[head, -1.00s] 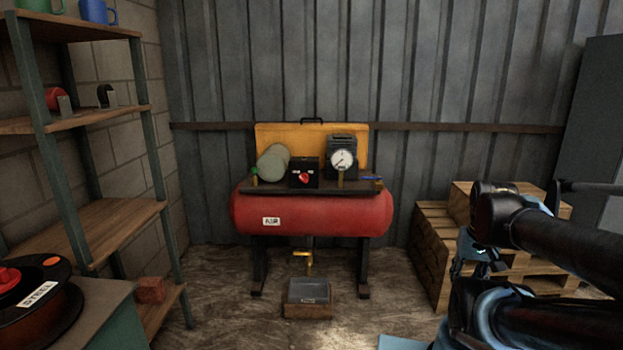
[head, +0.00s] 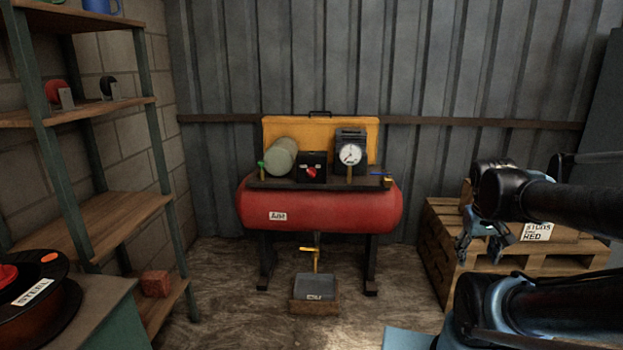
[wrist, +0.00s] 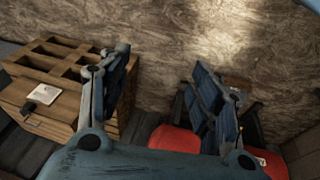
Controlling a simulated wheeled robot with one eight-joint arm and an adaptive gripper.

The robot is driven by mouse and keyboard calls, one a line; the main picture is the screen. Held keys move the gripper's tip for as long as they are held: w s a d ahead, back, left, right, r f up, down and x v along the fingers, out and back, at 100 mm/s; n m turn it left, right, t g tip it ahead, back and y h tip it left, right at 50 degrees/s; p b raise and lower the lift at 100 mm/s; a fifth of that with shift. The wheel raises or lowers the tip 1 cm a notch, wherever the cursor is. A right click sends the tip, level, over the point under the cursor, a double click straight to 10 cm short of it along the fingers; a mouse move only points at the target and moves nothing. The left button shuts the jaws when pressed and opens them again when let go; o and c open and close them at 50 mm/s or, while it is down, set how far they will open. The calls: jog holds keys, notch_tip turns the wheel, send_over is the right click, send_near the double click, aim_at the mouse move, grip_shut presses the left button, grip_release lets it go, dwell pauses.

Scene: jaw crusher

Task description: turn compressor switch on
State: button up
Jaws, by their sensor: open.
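The red air compressor tank (head: 340,210) stands on dark legs against the back wall in the head view. On its top plate sits a small black switch box (head: 313,160) with a red rotary knob (head: 311,172). The knob's exact position is too small to read. My gripper (head: 484,244) is at the right, open and empty, well apart from the compressor and in front of the pallets. In the wrist view its two blue fingers (wrist: 160,100) are spread apart with floor between them. Part of the red tank (wrist: 180,140) shows there behind the right finger; the switch does not show.
A round gauge (head: 350,154) stands right of the switch box, with a green-grey cylinder (head: 282,155) on its left. A tray (head: 315,306) lies under a yellow drain valve (head: 310,255). Wooden pallets (head: 440,240) stand at right, shelves (head: 130,205) at left. Floor before the compressor is mostly clear.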

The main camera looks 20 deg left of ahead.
aim_at(311, 175)
jog(key=w+a+r+n+t+h, duration=0.1)
jog(key=w+a+r+n+t, duration=0.15)
jog(key=w, duration=0.65)
jog(key=w+a+r+n+t+h, duration=0.1)
jog(key=w+r+n, duration=0.25)
jog(key=w, duration=0.55)
jog(key=w+a+r+n+t, duration=0.1)
jog(key=w+a+n+t, duration=0.5)
jog(key=w+a, duration=0.9)
jog(key=w+a+f+n+t+y, duration=0.1)
jog(key=w+a+n, duration=0.25)
jog(key=a, duration=0.55)
jog(key=w+a+f+n+t+y, duration=0.15)
jog(key=a+n, duration=0.25)
jog(key=a, duration=0.5)
jog(key=s+a+f+n+t+y, duration=0.15)
jog(key=a+f+n, duration=0.25)
jog(key=a, duration=0.7)
jog(key=s+a+f+n+t+y, duration=0.1)
jog(key=s+a+f+n+y, duration=0.25)
jog(key=a, duration=0.65)
jog(key=x, duration=1.2)
jog(key=f+x, duration=0.1)
jog(key=x, duration=0.5)
jog(key=shift+d, duration=0.1)
jog(key=shift+c, duration=0.5)
jog(key=c, duration=1)
